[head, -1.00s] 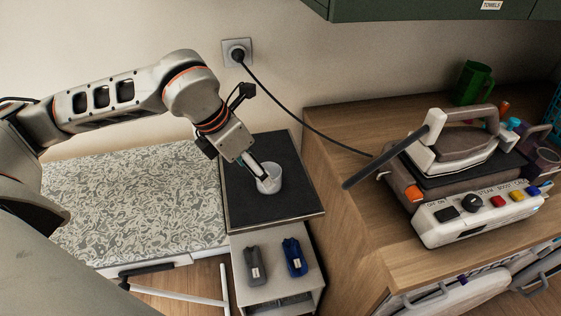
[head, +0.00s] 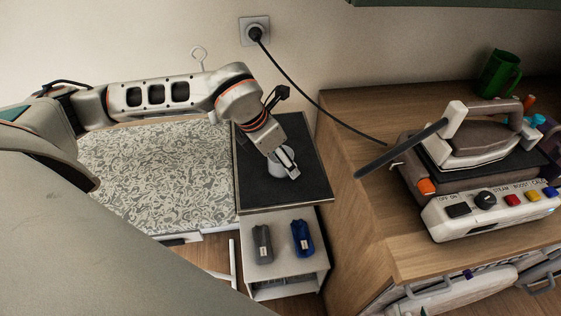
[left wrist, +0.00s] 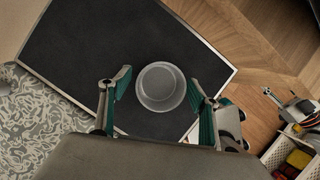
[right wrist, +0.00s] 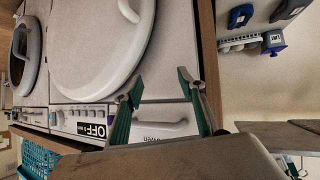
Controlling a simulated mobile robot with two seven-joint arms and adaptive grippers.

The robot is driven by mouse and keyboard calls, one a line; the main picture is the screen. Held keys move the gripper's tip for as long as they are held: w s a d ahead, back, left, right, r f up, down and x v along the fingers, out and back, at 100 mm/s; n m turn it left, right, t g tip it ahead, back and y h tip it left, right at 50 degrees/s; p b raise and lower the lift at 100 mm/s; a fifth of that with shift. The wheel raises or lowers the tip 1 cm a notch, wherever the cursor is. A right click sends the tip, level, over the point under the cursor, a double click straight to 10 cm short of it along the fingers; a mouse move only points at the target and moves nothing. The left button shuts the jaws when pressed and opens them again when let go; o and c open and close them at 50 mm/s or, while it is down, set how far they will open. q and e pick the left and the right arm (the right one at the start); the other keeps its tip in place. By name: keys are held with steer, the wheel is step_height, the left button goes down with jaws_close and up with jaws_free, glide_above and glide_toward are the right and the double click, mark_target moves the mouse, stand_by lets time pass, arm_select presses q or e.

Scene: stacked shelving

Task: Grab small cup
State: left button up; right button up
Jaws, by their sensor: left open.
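The small cup (head: 273,169) is pale, round and upright on a black-topped stand (head: 303,185). It also shows from above in the left wrist view (left wrist: 160,88). My left gripper (head: 287,163) comes in from the left and is over the cup, partly hiding it in the head view. In the left wrist view, its green-padded fingers (left wrist: 160,80) are spread to either side of the cup, with a gap on both sides. My right gripper (right wrist: 156,88) shows in the right wrist view, fingers apart and empty, facing white front-loading machines.
A patterned board (head: 160,175) lies left of the stand. A grey pouch (head: 262,243) and a blue pouch (head: 302,238) lie on a lower shelf. A wooden counter (head: 350,130) on the right holds an iron (head: 478,135) and a green mug (head: 499,73).

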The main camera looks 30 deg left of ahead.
arm_select(q)
steer(key=c, duration=1.2)
steer(key=shift+r, duration=0.1)
